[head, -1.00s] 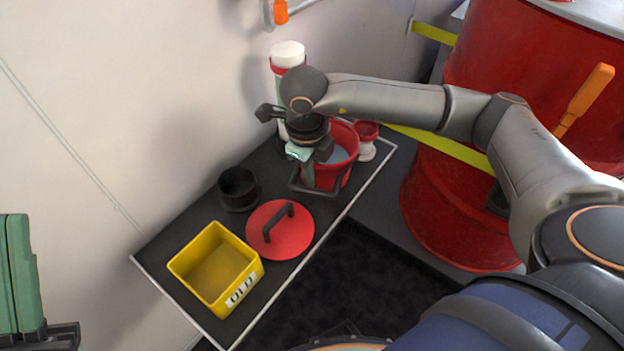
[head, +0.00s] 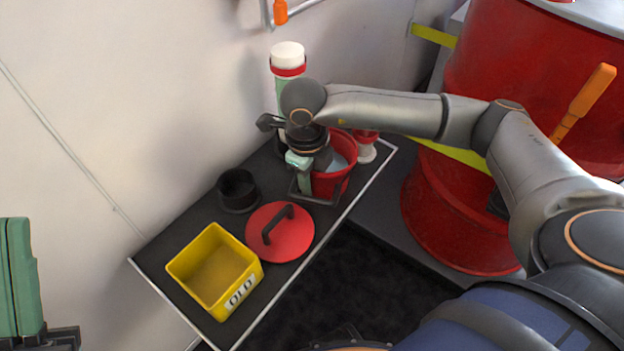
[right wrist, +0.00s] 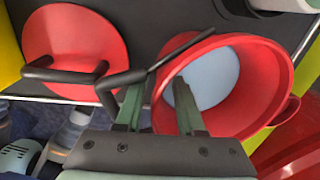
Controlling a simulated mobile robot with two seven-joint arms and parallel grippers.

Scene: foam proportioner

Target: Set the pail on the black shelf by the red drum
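The red pail (head: 334,184) stands upright on the black shelf (head: 190,226), near its far right end beside the big red drum (head: 455,205). Its dark handle (head: 322,202) is folded down over the near side. In the right wrist view the pail (right wrist: 262,98) shows a pale grey inside, and the handle (right wrist: 185,50) crosses just beyond the fingertips. My right gripper (head: 305,188) is at the pail's near left side. In the right wrist view its green fingers (right wrist: 156,88) are apart with the pail's rim behind them. My left gripper (head: 20,278) is partly cut off at the left edge.
A red lid (head: 275,242) with a black grip, a black cup (head: 237,188) and a yellow bin (head: 205,262) marked OLD lie on the shelf. A white-capped bottle (head: 287,62) and a small red-and-white object (head: 367,150) stand close to the pail.

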